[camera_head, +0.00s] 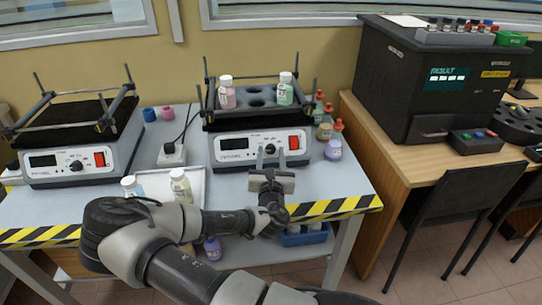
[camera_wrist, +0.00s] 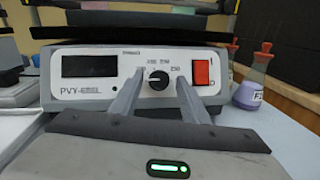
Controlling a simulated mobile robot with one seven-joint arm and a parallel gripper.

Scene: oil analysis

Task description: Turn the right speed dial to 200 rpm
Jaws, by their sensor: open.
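The right speed dial (camera_wrist: 158,80) is a small round black knob on the white front panel of the right machine (camera_head: 230,150). Small number marks arc above it, too blurred to read surely. A light pointer mark shows on the knob, but I cannot tell its exact setting. My gripper (camera_wrist: 160,88) is open in front of the panel, one finger on each side of the dial. In the head view my gripper (camera_head: 270,160) also reaches the panel at the dial. I cannot tell whether the fingers touch the knob. The display (camera_wrist: 89,64) is dark.
A red rocker switch (camera_wrist: 201,72) sits just right of the right finger. Bottles stand in the rack on the machine, and a purple-liquid flask (camera_wrist: 252,82) stands to its right. A similar machine (camera_head: 70,162) is at left. A white tray (camera_head: 158,182) with bottles lies between them.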

